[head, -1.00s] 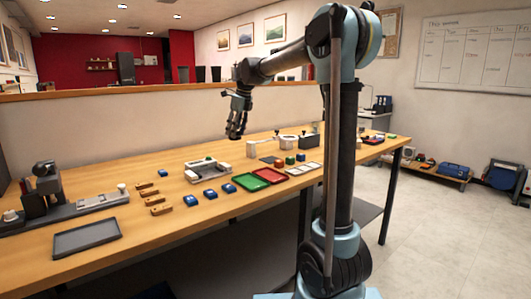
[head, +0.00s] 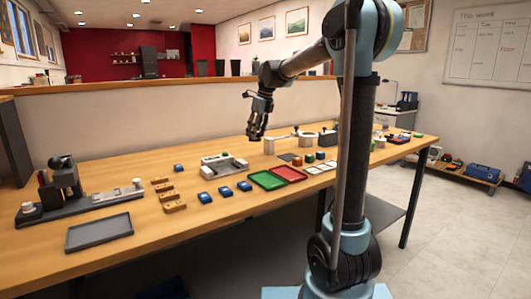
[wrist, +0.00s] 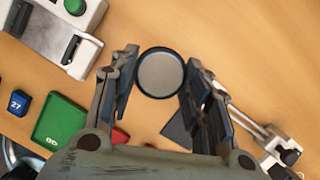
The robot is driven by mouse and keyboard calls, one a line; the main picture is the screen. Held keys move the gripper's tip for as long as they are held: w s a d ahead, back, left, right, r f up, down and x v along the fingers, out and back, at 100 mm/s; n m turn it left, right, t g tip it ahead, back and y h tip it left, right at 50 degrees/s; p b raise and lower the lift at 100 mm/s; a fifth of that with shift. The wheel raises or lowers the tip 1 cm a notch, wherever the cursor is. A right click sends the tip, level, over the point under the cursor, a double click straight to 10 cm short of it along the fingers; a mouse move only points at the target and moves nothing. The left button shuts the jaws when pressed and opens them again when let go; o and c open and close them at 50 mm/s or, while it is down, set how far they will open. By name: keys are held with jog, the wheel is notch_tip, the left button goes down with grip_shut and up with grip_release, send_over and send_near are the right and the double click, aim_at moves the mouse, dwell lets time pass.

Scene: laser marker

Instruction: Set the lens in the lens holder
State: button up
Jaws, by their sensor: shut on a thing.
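My gripper (wrist: 157,82) is shut on the lens (wrist: 161,73), a round grey disc with a dark rim, held between the fingertips in the wrist view. In the head view my gripper (head: 256,136) points down above the far side of the wooden workbench. The lens is too small to make out there. I cannot tell for sure which part is the lens holder. A dark machine with an upright column (head: 66,178) stands on a grey base at the bench's left end.
On the workbench (head: 180,236) are a grey tray (head: 99,232), several wooden blocks (head: 173,207), blue blocks (head: 225,191), a white fixture (head: 224,163), a green tray (head: 267,180) and a red tray (head: 290,173). A metal rail fixture (wrist: 277,144) shows in the wrist view.

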aim_at(258, 136)
jog(key=shift+f, duration=4.1)
jog(key=o, duration=0.9)
jog(key=shift+o, duration=0.2)
jog(key=v, duration=1.2)
notch_tip(258, 136, up, 5)
jog(key=d+n, duration=0.1)
jog(key=n, duration=0.1)
jog(key=x, duration=1.1)
jog(key=shift+w+a+f, duration=0.15)
jog(key=shift+f, duration=0.2)
jog(key=shift+s+x, duration=0.15)
jog(key=shift+x, duration=1.2)
jog(key=shift+s+x, duration=0.15)
jog(key=shift+x, duration=1.15)
